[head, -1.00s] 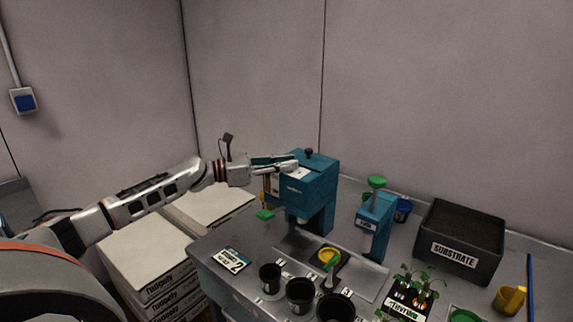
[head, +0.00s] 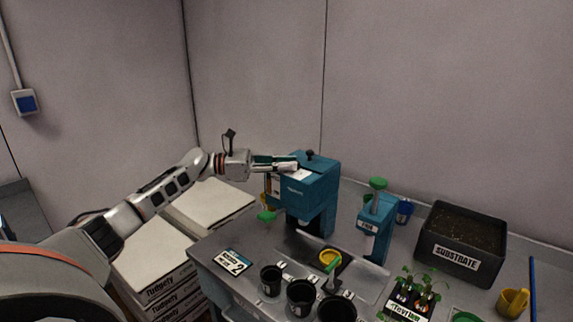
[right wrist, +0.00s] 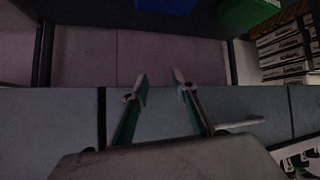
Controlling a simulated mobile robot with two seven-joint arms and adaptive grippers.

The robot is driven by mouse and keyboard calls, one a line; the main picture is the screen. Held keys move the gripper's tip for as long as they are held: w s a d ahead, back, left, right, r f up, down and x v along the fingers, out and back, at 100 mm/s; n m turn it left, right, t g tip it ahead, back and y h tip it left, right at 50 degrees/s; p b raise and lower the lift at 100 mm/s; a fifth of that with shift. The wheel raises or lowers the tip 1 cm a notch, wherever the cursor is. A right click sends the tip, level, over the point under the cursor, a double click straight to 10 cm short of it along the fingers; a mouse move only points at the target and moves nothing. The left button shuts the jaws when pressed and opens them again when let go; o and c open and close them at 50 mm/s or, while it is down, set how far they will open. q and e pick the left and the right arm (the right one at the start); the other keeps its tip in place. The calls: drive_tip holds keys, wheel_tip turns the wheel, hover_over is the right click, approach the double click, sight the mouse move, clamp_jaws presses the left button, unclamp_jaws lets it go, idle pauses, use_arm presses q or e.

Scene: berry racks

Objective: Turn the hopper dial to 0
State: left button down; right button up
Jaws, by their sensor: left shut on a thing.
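The blue hopper (head: 322,190) stands at the back left of the bench, with a black knob on its top and a pale plate on its sloping upper face. My left gripper (head: 294,165) reaches in from the left and is shut at that plate, on the hopper dial. The fingers hide the dial, and its setting cannot be read. My right gripper (right wrist: 160,88) shows in the right wrist view, with its fingers apart and nothing between them.
A blue press (head: 374,230) with a green top stands right of the hopper. Black pots (head: 301,297) line the bench front. A substrate box (head: 462,243), a yellow scoop (head: 513,302) and a seedling tray (head: 409,302) are at the right. White stacked bags (head: 150,255) lie left of the bench.

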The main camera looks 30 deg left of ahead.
use_arm(q)
drive_tip(key=shift+r, duration=0.1)
drive_tip(key=c, duration=1.9)
unclamp_jaws()
drive_tip(key=v, duration=1.2)
